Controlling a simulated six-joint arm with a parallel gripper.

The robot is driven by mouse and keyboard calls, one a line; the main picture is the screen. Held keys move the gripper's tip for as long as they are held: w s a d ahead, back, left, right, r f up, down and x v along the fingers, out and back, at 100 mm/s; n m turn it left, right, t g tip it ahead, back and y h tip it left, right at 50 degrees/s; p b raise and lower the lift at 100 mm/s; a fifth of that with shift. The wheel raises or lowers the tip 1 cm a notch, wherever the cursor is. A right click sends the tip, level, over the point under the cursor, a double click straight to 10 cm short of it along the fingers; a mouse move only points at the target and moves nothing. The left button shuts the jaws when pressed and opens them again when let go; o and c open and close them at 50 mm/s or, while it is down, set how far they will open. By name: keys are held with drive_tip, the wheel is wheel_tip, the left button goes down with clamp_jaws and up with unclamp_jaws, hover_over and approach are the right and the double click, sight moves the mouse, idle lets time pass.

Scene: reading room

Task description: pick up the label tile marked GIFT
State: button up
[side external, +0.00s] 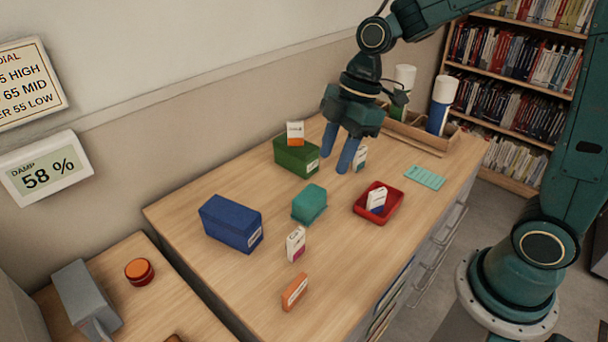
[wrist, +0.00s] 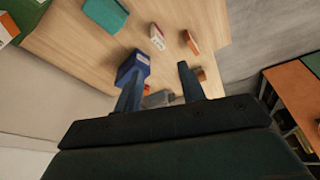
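Several small label tiles stand about the wooden counter; their lettering is too small to read, so I cannot tell which says GIFT. A white-and-orange tile (side external: 295,133) is on the green box (side external: 290,157). A white-and-teal tile (side external: 360,158) stands just right of my gripper's fingers. A white-and-blue tile (side external: 376,200) is in the red tray (side external: 394,210). A white-and-magenta tile (side external: 296,245) stands before the teal box (side external: 309,204), and an orange tile (side external: 294,292) is nearer the front. My gripper (side external: 336,160) is open and empty above the counter; its spread fingers show in the wrist view (wrist: 160,76).
A blue box (side external: 231,223) stands left of the teal box. A teal card (side external: 424,177) lies flat at right. A wooden organiser (side external: 410,130) with cylinders is at the back. A lower side table holds a red-orange jar (side external: 139,271) and a grey object (side external: 86,299).

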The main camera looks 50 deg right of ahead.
drive_tip(key=w+a+f+n+g+y, duration=0.1)
drive_tip(key=w+a+f+n, duration=0.1)
drive_tip(key=w+f+n, duration=0.2)
wheel_tip(320, 180, down, 3)
drive_tip(key=shift+w+r+n+g, duration=0.2)
drive_tip(key=shift+n+g, duration=0.1)
drive_tip(key=shift+n, duration=0.1)
drive_tip(key=shift+f, duration=0.15)
approach(296, 233)
drive_tip(key=shift+x, duration=2.55)
drive_tip(key=shift+x, duration=2.55)
clamp_jaws()
